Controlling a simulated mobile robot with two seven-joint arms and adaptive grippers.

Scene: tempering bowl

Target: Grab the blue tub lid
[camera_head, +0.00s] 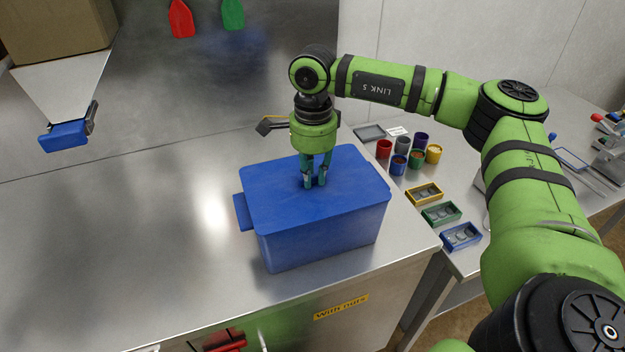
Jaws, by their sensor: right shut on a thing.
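A blue tub (325,237) stands on the steel worktop near its right front edge. Its flat blue lid (350,180) lies on top, level, with no gap that I can make out. My right gripper (316,186) points straight down over the middle of the lid, its fingertips at the lid's surface. It is shut on the lid, at a grip point mostly hidden between the fingers. My left gripper is out of view.
A steel hopper with a blue gate (64,135) hangs at the upper left. Small coloured cups (398,165) and coloured trays (441,214) stand on a side table at the right. The worktop left of the tub is clear.

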